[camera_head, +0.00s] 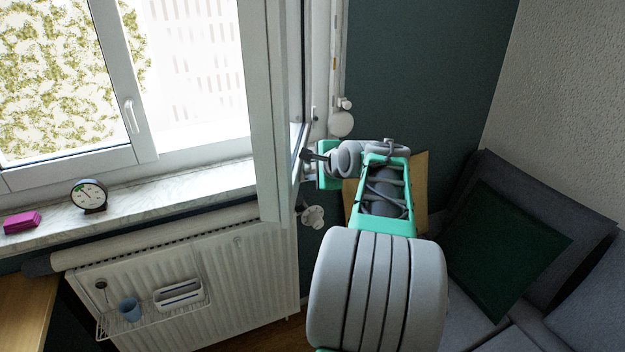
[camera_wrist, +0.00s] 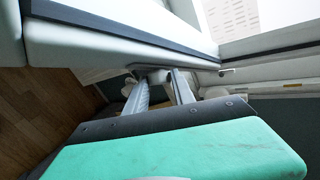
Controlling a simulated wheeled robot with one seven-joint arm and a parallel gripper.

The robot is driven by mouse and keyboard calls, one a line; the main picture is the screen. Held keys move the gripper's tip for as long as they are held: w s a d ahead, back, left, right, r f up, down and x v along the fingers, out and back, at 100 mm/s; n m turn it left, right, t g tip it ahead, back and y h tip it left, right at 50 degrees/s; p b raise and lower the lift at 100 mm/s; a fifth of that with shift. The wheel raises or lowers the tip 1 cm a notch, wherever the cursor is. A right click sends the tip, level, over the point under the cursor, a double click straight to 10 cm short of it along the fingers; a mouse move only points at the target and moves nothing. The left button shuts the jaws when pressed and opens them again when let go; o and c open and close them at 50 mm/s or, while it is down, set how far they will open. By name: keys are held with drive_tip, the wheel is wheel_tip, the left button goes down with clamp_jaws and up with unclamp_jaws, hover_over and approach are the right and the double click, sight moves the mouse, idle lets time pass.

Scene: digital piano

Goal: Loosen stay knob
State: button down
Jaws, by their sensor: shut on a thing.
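The open window sash (camera_head: 268,110) stands out into the room, seen nearly edge-on. My gripper (camera_head: 305,155) reaches its right side from the right, at a metal stay arm near the frame. In the wrist view my gripper (camera_wrist: 157,78) has its two grey fingers close around a small grey stay knob (camera_wrist: 155,74) beneath the sash's lower edge. The gripper is shut on this knob. The knob is mostly hidden by the fingers, and I cannot tell how far it is turned. In the head view the knob itself is not clear.
A marble sill (camera_head: 150,205) holds a round dial clock (camera_head: 89,195) and a pink box (camera_head: 22,222). A radiator (camera_head: 240,270) with a wire rack is below. A white round fitting (camera_head: 341,123) is on the wall. A sofa with a green cushion (camera_head: 505,250) is right.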

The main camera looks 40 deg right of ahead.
drive_tip(key=t+h+b, duration=0.1)
drive_tip(key=b, duration=0.3)
drive_tip(key=f+n+t+h+b, duration=0.1)
drive_tip(key=t+b, duration=0.1)
drive_tip(key=b, duration=0.3)
drive_tip(key=n+t+b, duration=0.1)
drive_tip(key=b, duration=0.4)
drive_tip(key=shift+s+a+f+t+h, duration=0.1)
drive_tip(key=shift+a+f+t+h, duration=0.05)
drive_tip(key=shift+f+t+h, duration=0.2)
drive_tip(key=shift+r, duration=0.1)
drive_tip(key=c, duration=1.1)
unclamp_jaws()
drive_tip(key=shift+r, duration=0.2)
drive_tip(key=v, duration=0.8)
drive_tip(key=shift+f, duration=0.1)
